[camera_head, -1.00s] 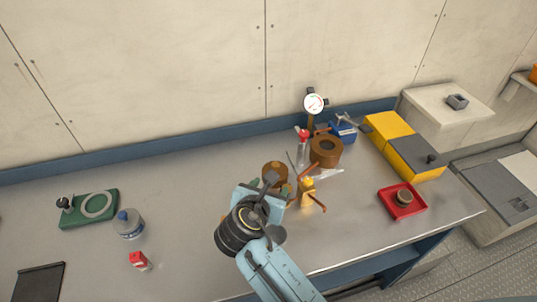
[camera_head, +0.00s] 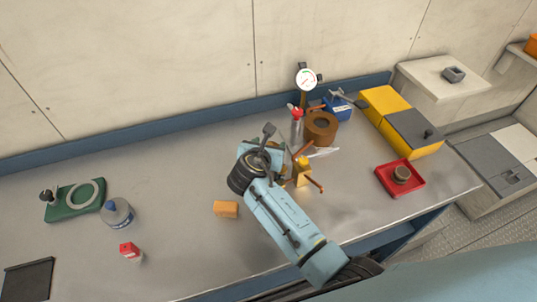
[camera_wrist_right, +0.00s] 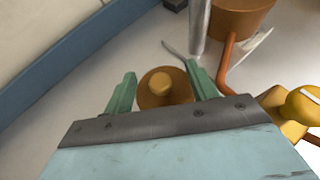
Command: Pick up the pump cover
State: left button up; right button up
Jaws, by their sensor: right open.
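A round brown piece with a yellow knob on top (camera_wrist_right: 165,90), which looks like the pump cover, stands on the bench in the right wrist view. My right gripper (camera_wrist_right: 162,76) is open, with one green finger on each side of this piece. Its lower edge is hidden by the gripper body, and I cannot tell whether the fingers touch it. In the head view my right gripper (camera_head: 262,150) hides the piece. My left gripper is not in view.
A yellow fitting with orange handles (camera_head: 301,172) stands close to the right of my gripper. An orange block (camera_head: 226,208) lies left of my arm.

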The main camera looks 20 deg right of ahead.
jog(key=shift+x, duration=1.05)
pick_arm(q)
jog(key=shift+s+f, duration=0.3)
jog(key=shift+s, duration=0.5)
pick_arm(e)
jog(key=shift+f, duration=0.1)
grip_shut()
